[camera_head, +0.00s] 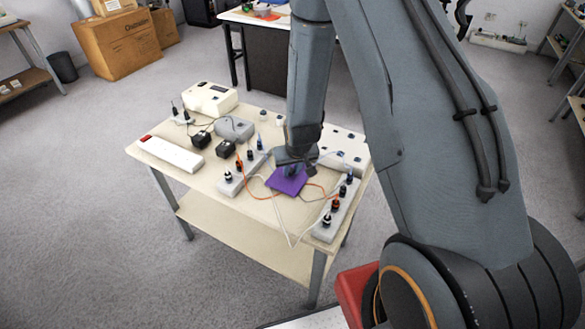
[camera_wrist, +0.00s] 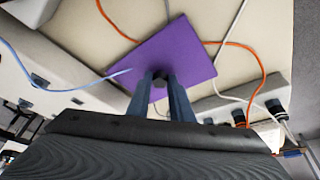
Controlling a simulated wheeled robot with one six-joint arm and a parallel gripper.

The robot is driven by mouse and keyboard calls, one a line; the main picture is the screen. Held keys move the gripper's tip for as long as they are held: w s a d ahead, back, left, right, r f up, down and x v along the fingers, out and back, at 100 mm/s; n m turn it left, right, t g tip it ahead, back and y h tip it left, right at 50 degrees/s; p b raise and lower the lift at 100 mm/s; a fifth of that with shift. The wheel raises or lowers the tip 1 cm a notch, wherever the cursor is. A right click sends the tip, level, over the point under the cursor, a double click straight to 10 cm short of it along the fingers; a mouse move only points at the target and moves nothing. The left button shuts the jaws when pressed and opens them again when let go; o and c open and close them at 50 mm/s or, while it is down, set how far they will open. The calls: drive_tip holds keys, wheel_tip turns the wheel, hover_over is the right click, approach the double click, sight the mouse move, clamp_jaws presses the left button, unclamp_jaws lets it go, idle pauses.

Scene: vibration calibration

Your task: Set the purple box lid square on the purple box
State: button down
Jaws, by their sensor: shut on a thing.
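The purple box lid (camera_head: 287,181) is a flat purple square with a small dark knob, over the front right half of the table. It also shows in the wrist view (camera_wrist: 185,52), where it looks turned relative to my gripper. My gripper (camera_wrist: 160,82) is shut on the knob, one blue-grey finger on each side. In the head view my gripper (camera_head: 292,170) comes down on the lid from above. I cannot make out the purple box apart from the lid; any box below is hidden. Whether the lid touches something beneath it, I cannot tell.
Grey sensor strips (camera_head: 336,212) and (camera_head: 240,174) with dark plugs stand on both sides of the lid. An orange cable (camera_wrist: 262,75) and white cables run close around it. A white box (camera_head: 345,148) stands behind. A white power strip (camera_head: 171,153) lies at the table's left.

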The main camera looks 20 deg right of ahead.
drive_tip(key=shift+f, duration=0.1)
drive_tip(key=shift+f, duration=0.1)
drive_tip(key=c, duration=1.6)
unclamp_jaws()
